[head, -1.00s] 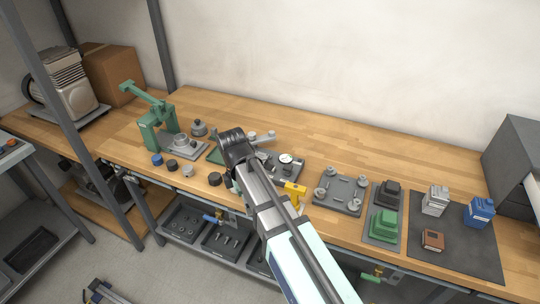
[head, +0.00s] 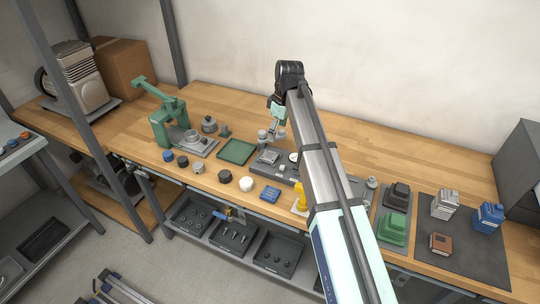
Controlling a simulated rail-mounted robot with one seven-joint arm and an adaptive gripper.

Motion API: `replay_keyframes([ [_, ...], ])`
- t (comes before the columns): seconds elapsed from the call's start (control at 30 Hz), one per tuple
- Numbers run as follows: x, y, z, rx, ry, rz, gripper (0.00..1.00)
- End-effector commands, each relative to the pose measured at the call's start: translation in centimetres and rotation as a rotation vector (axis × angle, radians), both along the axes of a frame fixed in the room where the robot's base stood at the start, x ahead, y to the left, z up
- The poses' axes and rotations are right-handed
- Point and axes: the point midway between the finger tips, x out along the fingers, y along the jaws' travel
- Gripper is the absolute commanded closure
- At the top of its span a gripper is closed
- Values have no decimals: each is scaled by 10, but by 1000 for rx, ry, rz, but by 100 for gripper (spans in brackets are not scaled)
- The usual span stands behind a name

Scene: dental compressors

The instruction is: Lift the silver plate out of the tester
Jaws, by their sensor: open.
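The tester (head: 262,167) is a dark grey base near the middle of the bench with a round white dial at its right side. A small silver plate (head: 268,156) lies on its left part. My gripper (head: 274,134) hangs from the dark wrist just behind and above the plate, apart from it as far as I can see. It is open and nothing shows between its fingers, which are small and partly blurred here. My forearm hides the right end of the tester.
A green press (head: 167,122) stands left, with a green tray (head: 236,151) between it and the tester. Grey fixtures and a dark mat (head: 460,240) are right. The bench behind is clear.

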Motion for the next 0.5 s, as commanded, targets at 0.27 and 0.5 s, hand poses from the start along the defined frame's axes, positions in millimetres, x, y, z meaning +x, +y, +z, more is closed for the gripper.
replay_keyframes([
  [0.27, 2, 6, -45, -1, 2, 1, 12],
  [0.5, 3, 9, -63, -1, 0, 2, 12],
])
